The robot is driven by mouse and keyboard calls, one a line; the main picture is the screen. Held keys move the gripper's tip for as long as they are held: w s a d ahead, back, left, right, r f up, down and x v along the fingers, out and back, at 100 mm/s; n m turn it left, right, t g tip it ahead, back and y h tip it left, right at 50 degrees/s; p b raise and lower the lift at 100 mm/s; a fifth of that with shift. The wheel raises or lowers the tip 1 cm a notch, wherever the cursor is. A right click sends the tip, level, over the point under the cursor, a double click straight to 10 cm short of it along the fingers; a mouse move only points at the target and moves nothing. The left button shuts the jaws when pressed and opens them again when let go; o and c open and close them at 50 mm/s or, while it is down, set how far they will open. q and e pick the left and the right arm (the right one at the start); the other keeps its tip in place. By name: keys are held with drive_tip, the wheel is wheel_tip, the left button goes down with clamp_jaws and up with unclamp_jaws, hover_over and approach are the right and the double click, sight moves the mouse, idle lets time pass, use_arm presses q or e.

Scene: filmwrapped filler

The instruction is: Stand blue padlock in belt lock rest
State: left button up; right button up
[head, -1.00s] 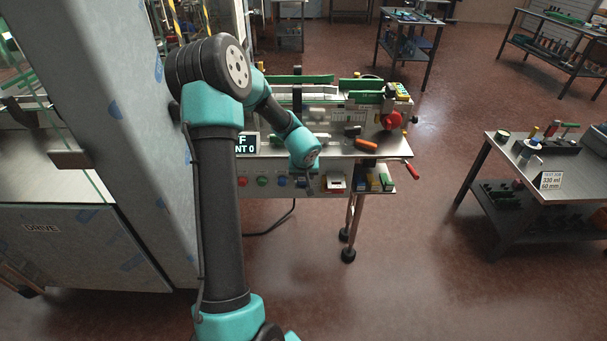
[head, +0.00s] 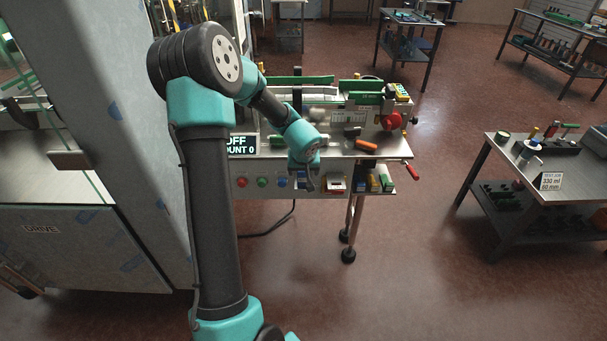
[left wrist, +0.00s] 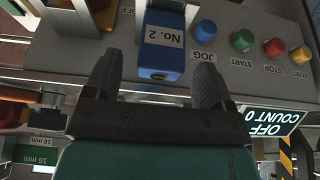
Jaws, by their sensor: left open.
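The blue padlock (left wrist: 162,62), with a white "No. 2" label, shows in the left wrist view at the front of the grey control panel. My left gripper (left wrist: 157,78) is open, with one finger on each side of the padlock and small gaps visible. In the head view my left gripper (head: 308,182) is small and points down in front of the panel; the padlock there is hidden or too small to tell. I cannot make out the belt lock rest for certain. My right gripper is in neither view.
Beside the padlock on the panel (left wrist: 90,45) are the blue jog (left wrist: 204,55), green start (left wrist: 242,40), red stop and yellow reset buttons. A display (head: 241,145) reads OFF, COUNT 0. A red handwheel (head: 391,121) is at the right. The floor in front is clear.

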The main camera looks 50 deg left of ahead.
use_arm(q)
drive_tip(key=v, duration=1.3)
drive_tip(key=shift+r, duration=0.2)
drive_tip(key=s+d+f+m, duration=0.15)
drive_tip(key=d+f, duration=0.35)
drive_tip(key=f, duration=0.6)
drive_tip(key=d+f+m, duration=0.2)
drive_tip(key=d+f, duration=0.3)
drive_tip(key=f, duration=0.7)
drive_tip(key=s+d+f+m+g+h, duration=0.1)
drive_tip(key=s+d+f+m+h, duration=0.1)
drive_tip(key=d+f, duration=0.4)
drive_tip(key=s+d+f+m+g+h, duration=0.1)
drive_tip(key=s+d+f+h, duration=0.4)
drive_tip(key=d, duration=0.7)
wheel_tip(320, 180, down, 2)
drive_tip(key=shift+s+d+f+m, duration=0.1)
drive_tip(key=shift+s+d+m, duration=0.35)
drive_tip(key=shift+m, duration=0.2)
